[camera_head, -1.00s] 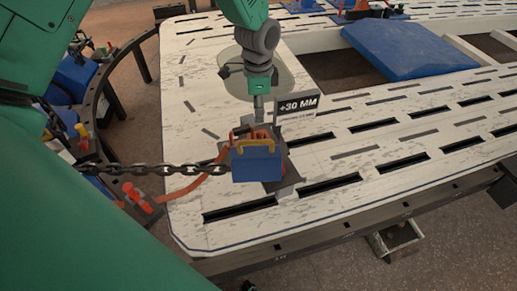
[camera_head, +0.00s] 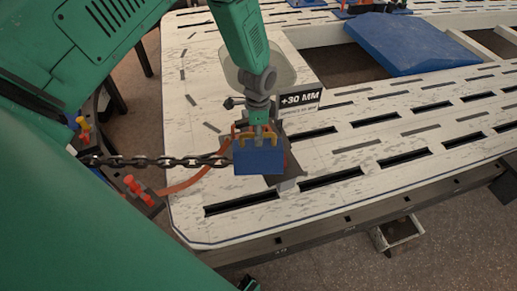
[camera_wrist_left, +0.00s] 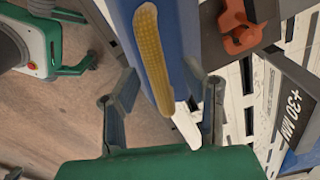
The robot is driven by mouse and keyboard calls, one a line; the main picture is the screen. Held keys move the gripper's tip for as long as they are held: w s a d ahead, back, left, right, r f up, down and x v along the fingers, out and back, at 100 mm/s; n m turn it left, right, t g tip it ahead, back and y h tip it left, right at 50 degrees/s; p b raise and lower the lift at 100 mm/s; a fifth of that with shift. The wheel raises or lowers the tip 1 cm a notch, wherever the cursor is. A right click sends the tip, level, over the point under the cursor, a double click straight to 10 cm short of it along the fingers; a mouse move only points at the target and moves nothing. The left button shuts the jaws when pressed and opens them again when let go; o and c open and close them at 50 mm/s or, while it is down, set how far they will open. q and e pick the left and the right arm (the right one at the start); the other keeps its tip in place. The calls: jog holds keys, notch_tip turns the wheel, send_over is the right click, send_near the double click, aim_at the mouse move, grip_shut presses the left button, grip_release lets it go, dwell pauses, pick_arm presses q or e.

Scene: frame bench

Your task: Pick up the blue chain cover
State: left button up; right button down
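The blue chain cover (camera_head: 258,161) with its yellow handle (camera_head: 243,141) sits at the end of a dark chain (camera_head: 165,161) on the pale slotted bench. In the left wrist view the cover's blue side (camera_wrist_left: 182,40) and the textured yellow handle (camera_wrist_left: 152,60) fill the upper middle. My left gripper (camera_head: 260,139) is right above the cover, at the handle. In the left wrist view its two fingers (camera_wrist_left: 164,110) are spread apart, with the handle's end between them and no grip visible. My right gripper is not in view.
A "+30 MM" sign (camera_head: 299,99) stands close behind the cover. An orange part (camera_wrist_left: 240,28) is beside it in the left wrist view. A blue slab (camera_head: 410,45) lies at the back. An open box (camera_head: 398,233) is below the bench's front edge. The slotted bench top to the right is mostly clear.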

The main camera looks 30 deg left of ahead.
pick_arm(q)
jog(key=shift+f, duration=0.25)
grip_shut()
jog(key=shift+r, duration=0.1)
